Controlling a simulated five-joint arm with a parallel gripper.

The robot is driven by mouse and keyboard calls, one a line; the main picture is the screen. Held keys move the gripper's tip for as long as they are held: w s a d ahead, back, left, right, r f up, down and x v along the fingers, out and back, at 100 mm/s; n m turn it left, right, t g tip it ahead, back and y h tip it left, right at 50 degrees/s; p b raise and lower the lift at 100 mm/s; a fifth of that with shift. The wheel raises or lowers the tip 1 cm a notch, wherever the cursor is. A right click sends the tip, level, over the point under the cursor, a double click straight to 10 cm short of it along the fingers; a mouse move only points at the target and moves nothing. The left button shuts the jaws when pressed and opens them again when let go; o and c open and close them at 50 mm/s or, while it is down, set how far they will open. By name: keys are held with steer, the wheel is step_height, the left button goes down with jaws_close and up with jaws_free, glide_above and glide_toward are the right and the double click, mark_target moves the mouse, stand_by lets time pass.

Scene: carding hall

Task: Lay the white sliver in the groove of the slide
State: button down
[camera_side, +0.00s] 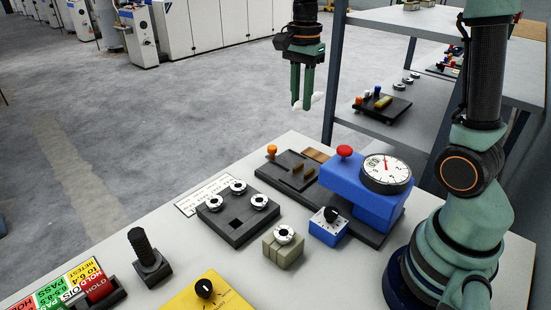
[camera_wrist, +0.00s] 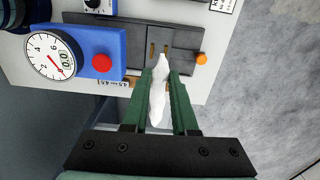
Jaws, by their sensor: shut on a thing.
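My gripper (camera_side: 302,107) is shut on the white sliver (camera_side: 313,99), in the air beyond the back edge of the table. In the wrist view the sliver (camera_wrist: 159,98) lies lengthwise between the two green fingers, its narrow end past the fingertips. The dark slide (camera_side: 283,177), with brown strips and an orange knob (camera_side: 272,150), lies on the table beside the blue tester (camera_side: 345,190). In the wrist view the slide (camera_wrist: 185,42) is ahead of the fingertips. The sliver's tip overlaps its near edge in the picture; the groove's exact outline is unclear.
The tester carries a red button (camera_side: 344,151) and a round gauge (camera_side: 386,172). A dark block with white rings (camera_side: 238,212), a small blue dial box (camera_side: 328,226) and a beige block (camera_side: 284,250) stand nearby. A shelf unit (camera_side: 334,75) stands right of my gripper.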

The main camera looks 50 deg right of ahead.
mark_target(296, 178)
steer(key=shift+a+f, duration=0.15)
step_height(296, 178, down, 20)
steer(key=shift+r, duration=0.15)
stand_by(0.5)
steer(key=c, duration=0.7)
jaws_free()
